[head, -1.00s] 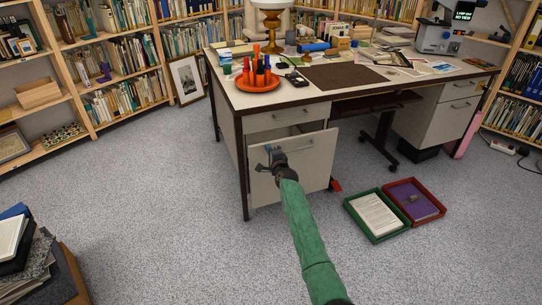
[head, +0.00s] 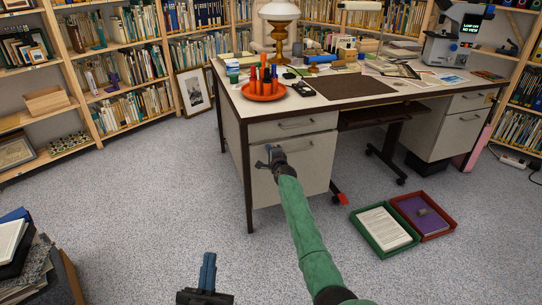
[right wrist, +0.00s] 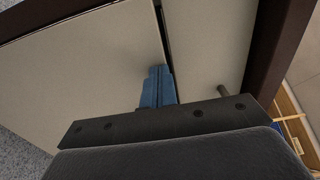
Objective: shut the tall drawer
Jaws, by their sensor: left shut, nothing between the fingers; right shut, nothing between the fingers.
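The tall drawer (head: 308,170) is the big pale lower front on the left side of the desk. It looks flush, or nearly so, with the shallow drawer (head: 292,125) above it. My right gripper (head: 272,154) is shut and empty, at the tall drawer's upper left. In the right wrist view its blue fingertips (right wrist: 158,72) are at the tall drawer front (right wrist: 95,75), near the dark gap under the shallow drawer; contact is hard to tell. My left gripper (head: 208,258) is shut and empty, low over the floor.
A red tray (head: 436,229) and a green tray (head: 367,240) lie on the floor right of the drawer. A small red object (head: 342,199) is by the desk. A book stack (head: 30,262) stands at lower left. The floor before the desk is otherwise clear.

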